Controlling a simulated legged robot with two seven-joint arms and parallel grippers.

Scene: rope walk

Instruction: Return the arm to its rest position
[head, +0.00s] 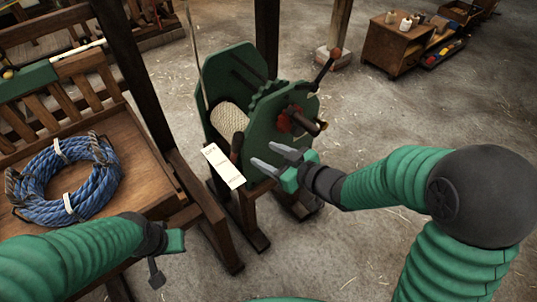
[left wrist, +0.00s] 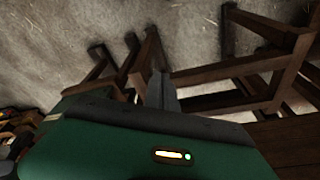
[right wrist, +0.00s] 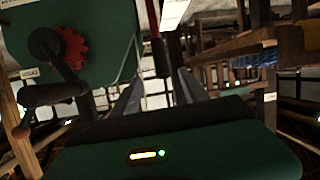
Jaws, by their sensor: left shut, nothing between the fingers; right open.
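My right gripper (head: 279,156) is open and empty in the head view, in front of the green winch (head: 245,105) and just right of its hanging white tag (head: 223,166). In the right wrist view its two fingers (right wrist: 155,92) stand apart, with the winch's green side plate (right wrist: 95,35) and red gear (right wrist: 72,48) at the upper left. My left gripper (head: 157,270) is at the lower left of the head view, below the wooden bench. In the left wrist view its fingers (left wrist: 161,90) are together with nothing between them, pointing toward dark wooden legs and the floor.
A coil of blue rope (head: 75,190) lies on the wooden bench (head: 140,165) at the left, close to my left arm. Dark posts stand beside the bench and behind the winch. A wooden cabinet (head: 400,45) stands at the back right. Concrete floor (head: 365,120) is open between.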

